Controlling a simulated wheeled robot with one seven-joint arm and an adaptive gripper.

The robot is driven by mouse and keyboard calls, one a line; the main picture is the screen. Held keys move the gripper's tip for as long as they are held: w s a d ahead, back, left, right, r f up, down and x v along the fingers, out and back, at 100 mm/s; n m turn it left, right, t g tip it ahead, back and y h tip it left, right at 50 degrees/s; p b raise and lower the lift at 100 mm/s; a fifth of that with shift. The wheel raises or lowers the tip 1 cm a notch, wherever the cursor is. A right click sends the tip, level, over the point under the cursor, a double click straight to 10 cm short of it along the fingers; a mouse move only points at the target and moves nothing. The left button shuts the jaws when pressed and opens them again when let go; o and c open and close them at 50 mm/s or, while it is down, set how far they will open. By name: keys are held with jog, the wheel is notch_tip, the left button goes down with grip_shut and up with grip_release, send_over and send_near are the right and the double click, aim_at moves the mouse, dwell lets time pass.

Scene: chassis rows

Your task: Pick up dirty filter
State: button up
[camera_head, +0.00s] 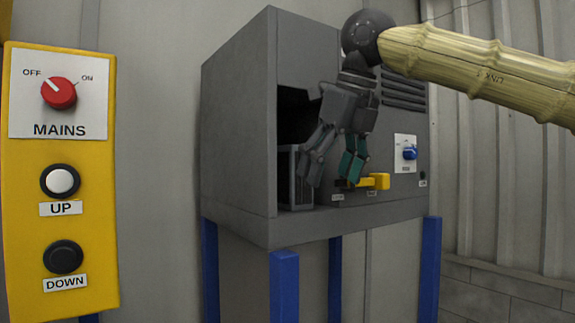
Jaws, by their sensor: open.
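A grey, slatted, box-like piece (292,178) sits in the dark opening at the left of the cabinet front. It looks like the filter, but I cannot tell whether it is dirty. My gripper (331,176) hangs down in front of the cabinet (238,130), its fingers open and apart. The left finger is close to the right side of the slatted piece in the picture and overlaps part of the opening. I cannot tell whether it touches. Nothing shows between the fingers.
A yellow handle (376,181) sticks out low on the cabinet front, just right of my gripper. A blue knob (410,153) is further right. The cabinet stands on blue legs (284,285). A yellow control panel (62,180) with a red MAINS switch (58,93) fills the left.

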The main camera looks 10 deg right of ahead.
aim_at(304, 182)
jog(key=w+p, duration=0.1)
jog(key=w, duration=0.1)
jog(key=w+a+p, duration=0.1)
jog(key=w, duration=0.2)
jog(key=w+a+p, duration=0.1)
jog(key=w, duration=0.1)
jog(key=shift+w+f, duration=0.3)
jog(key=shift+f, duration=0.05)
jog(key=x, duration=0.3)
jog(key=shift+w+a+f, duration=0.1)
jog(key=shift+w, duration=0.4)
jog(key=shift+s+f, duration=0.15)
jog(key=shift+s, duration=0.05)
jog(key=shift+s+d, duration=0.25)
jog(key=shift+s, duration=0.1)
jog(key=shift+w+a, duration=0.2)
jog(key=shift+w, duration=0.1)
jog(key=c, duration=0.4)
jog(key=shift+f, duration=0.1)
jog(key=c, duration=0.4)
jog(key=shift+s+d, duration=0.15)
jog(key=shift+s, duration=0.05)
jog(key=c, duration=0.4)
jog(key=shift+c, duration=0.2)
jog(key=shift+w+r, duration=0.15)
jog(key=shift+r, duration=0.1)
